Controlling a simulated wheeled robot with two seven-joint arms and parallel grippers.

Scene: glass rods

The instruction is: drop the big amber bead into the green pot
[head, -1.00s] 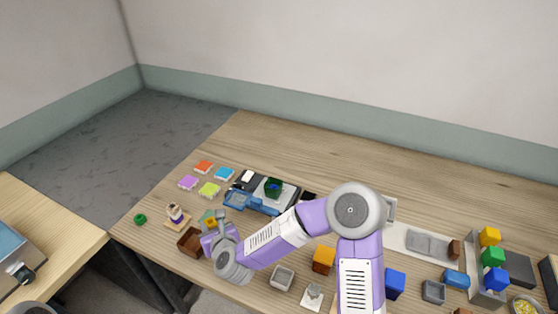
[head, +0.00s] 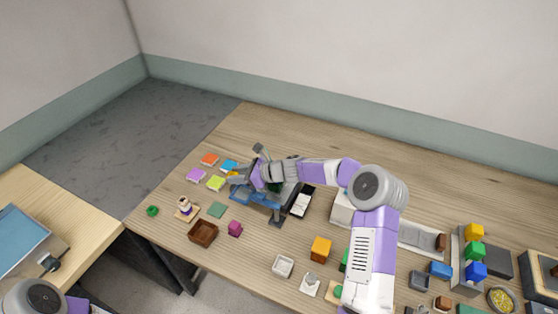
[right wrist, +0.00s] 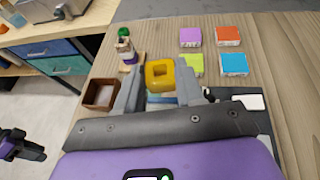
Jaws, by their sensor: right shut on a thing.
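The big amber bead (right wrist: 160,75), a squarish yellow ring with a hole, is held between the fingers of my right gripper (right wrist: 160,84) in the right wrist view. In the head view only a bit of the bead (head: 232,173) shows at the fingers of the right gripper (head: 238,175), above the table near the coloured tiles. The dark green pot (head: 276,187) is mostly hidden behind my right wrist; its opening cannot be seen. A dark part of my left gripper (right wrist: 20,146) shows at the lower left of the right wrist view; its jaw opening is unclear.
A blue piece (head: 250,195) lies close under the right hand.

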